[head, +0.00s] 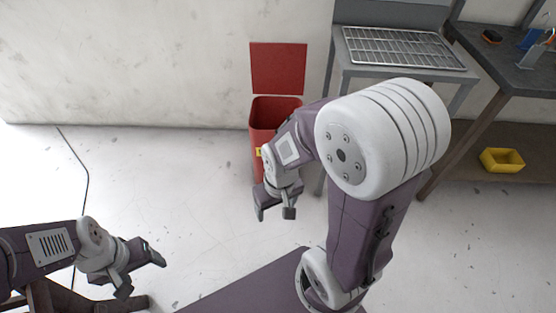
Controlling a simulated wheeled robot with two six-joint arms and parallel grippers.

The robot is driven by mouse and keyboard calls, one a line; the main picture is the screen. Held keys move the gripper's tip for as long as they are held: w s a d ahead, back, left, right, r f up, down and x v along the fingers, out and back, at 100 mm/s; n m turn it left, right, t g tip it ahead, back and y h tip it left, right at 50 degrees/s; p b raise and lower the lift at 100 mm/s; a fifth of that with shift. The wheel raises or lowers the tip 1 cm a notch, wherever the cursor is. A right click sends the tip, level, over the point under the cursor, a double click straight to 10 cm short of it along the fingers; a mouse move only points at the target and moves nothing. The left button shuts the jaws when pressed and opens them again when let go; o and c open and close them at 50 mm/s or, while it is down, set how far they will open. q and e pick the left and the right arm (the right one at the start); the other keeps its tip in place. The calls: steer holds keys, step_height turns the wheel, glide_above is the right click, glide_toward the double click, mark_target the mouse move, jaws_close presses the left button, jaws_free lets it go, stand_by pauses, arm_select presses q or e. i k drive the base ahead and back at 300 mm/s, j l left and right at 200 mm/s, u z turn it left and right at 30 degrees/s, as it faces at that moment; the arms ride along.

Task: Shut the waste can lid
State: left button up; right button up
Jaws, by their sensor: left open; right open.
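The red waste can (262,118) stands on the floor against the wall. Its red lid (278,68) is raised upright at the back, and the can's mouth is open. My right gripper (274,213) is open and empty, in front of the can in the picture; my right arm hides part of the can's right side and front. My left gripper (142,276) is open and empty at the lower left, well away from the can.
A grey stand with a wire rack (400,47) is to the right of the can. Further right is a dark workbench (510,72) with tools on it and a yellow bin (502,160) on its lower shelf. The floor (160,185) left of the can is clear.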

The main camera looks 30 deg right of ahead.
mark_target(277, 68)
steer(key=z, duration=1)
